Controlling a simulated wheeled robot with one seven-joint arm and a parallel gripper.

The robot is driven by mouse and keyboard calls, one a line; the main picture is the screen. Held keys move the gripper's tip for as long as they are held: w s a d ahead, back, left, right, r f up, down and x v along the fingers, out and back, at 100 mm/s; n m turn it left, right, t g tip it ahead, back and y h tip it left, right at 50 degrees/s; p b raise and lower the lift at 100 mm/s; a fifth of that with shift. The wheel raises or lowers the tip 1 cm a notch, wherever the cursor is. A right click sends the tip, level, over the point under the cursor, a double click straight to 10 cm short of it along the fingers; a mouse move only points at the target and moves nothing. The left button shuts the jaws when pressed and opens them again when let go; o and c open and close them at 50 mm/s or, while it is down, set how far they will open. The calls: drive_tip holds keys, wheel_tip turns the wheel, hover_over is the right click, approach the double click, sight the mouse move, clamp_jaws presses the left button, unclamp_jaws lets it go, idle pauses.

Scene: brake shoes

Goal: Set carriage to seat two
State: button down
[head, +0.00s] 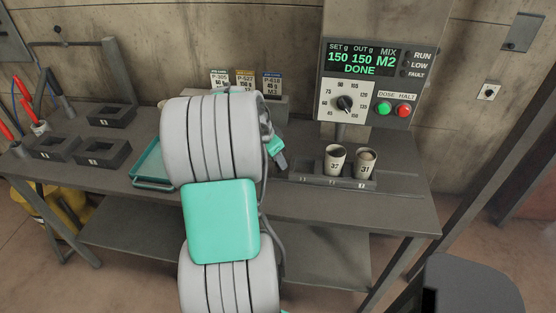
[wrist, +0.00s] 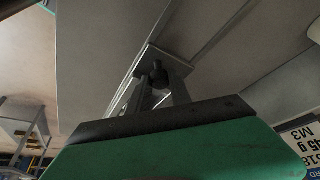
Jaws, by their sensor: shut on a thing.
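The carriage (head: 318,178) is a dark low holder on a rail at the right of the bench, under the dosing machine. Two pale cups stand upright on it, cup 37 (head: 335,163) and cup 31 (head: 365,166). Small white marks show along its front, too small to read surely. My gripper (head: 281,163) is at the carriage's left end, partly hidden by my arm. In the wrist view my gripper (wrist: 160,85) is shut on a small dark knob (wrist: 158,72); whether the knob belongs to the carriage is not clear.
The dosing machine (head: 363,85) reads SET 150, OUT 150, MIX M2, DONE. Recipe cards (head: 245,80) stand at the back. A green tray (head: 150,180) and several dark square holders (head: 53,147) lie to the left. The rail (head: 400,185) right of the cups is clear.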

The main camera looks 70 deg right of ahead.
drive_tip(key=c, duration=1.2)
unclamp_jaws()
drive_tip(key=v, duration=0.7)
drive_tip(key=shift+r, duration=0.4)
